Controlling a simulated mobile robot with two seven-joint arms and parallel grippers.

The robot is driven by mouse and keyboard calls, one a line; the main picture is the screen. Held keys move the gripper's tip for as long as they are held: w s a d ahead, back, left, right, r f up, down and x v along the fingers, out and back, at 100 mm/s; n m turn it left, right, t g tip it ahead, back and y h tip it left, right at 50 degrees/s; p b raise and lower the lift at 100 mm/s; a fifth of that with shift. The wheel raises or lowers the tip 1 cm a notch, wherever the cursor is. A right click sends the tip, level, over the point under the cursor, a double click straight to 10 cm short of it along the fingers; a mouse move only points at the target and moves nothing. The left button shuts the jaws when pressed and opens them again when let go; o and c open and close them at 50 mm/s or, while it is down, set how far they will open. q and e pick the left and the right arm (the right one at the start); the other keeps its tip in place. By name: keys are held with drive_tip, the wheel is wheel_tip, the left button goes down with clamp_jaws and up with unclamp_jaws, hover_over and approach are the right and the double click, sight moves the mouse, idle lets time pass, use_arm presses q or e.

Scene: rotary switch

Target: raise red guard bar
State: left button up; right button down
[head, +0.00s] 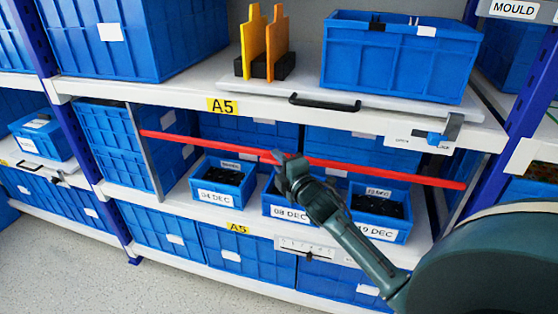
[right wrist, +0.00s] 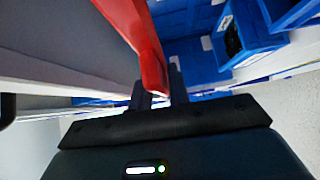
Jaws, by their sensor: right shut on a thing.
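The red guard bar (head: 350,167) runs across the front of the middle shelf bay in the head view, its left end a little higher in the picture than its right end. My right gripper (head: 281,162) is at the bar, left of its right half, and is shut on it. In the right wrist view the red bar (right wrist: 140,45) comes down from the top to between the fingers (right wrist: 155,93). The gripper hides a short stretch of the bar in the head view. My left gripper is not in view.
Small labelled blue bins (head: 222,184) stand behind and below the bar on the middle shelf. Above is the upper shelf edge (head: 180,93) with a black handle (head: 325,102) and a grey bracket with a blue part (head: 446,132). Blue shelf posts (head: 75,150) flank the bay.

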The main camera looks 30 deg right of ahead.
drive_tip(key=shift+d+r, duration=0.1)
drive_tip(key=shift+r, duration=0.4)
drive_tip(key=c, duration=1.5)
unclamp_jaws()
drive_tip(key=shift+f, duration=0.1)
drive_tip(key=shift+f, duration=0.15)
drive_tip(key=s, duration=0.8)
drive_tip(key=s+a, duration=0.1)
drive_tip(key=s, duration=0.4)
drive_tip(key=shift+p, duration=0.3)
